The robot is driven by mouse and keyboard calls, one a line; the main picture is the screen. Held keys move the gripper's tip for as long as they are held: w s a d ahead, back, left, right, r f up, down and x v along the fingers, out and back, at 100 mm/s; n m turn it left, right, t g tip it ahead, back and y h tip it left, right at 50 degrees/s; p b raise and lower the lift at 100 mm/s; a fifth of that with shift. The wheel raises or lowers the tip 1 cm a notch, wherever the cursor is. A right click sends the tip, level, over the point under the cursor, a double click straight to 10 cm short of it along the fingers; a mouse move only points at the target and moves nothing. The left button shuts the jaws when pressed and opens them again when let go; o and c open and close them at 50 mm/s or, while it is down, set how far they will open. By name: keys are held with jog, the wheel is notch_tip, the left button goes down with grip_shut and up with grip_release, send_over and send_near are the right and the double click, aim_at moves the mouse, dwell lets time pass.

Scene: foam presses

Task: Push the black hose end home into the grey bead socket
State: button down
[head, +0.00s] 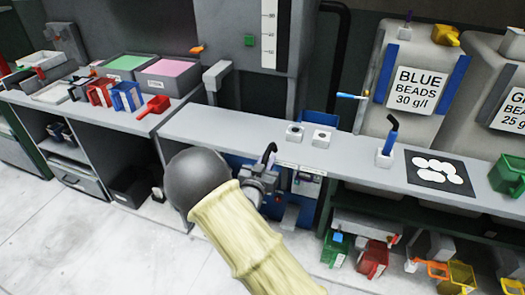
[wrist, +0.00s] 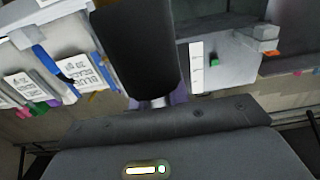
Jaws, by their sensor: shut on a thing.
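My gripper (head: 262,176) is in front of the bench's front edge, just left of the blue panel below the bench top. It is shut on the black hose end (head: 269,152), whose dark curved tip stands up above the jaws. In the wrist view, the hose (wrist: 138,45) is a large dark cylinder at the jaws (wrist: 158,101), hiding what lies behind it. Two pale blocks with dark round holes, a left one (head: 294,131) and a right one (head: 321,138), sit on the bench. I cannot tell which thing is the grey bead socket.
A blue tool in a white holder (head: 384,157) and a dark mat with white discs (head: 441,182) stand to the right on the bench (head: 225,128). The blue-bead container (head: 416,90) stands behind. Colored bins (head: 372,258) fill the lower shelf. The bench left of the blocks is clear.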

jog(key=s+d+f+n+y, duration=0.1)
jog(key=s+d+f, duration=0.3)
jog(key=f, duration=0.4)
jog(key=s+d+f+n+y, duration=0.1)
jog(key=s+d+f+y, duration=0.2)
jog(key=f, duration=0.5)
jog(key=s+d+f+n+y, duration=0.1)
jog(key=s+d+f+y, duration=0.1)
jog(key=s+d+f, duration=0.4)
notch_tip(320, 180, down, 2)
jog(key=shift+s+f+n+t, duration=0.1)
jog(key=shift+s+n+t, duration=0.25)
jog(key=shift+n+t, duration=0.05)
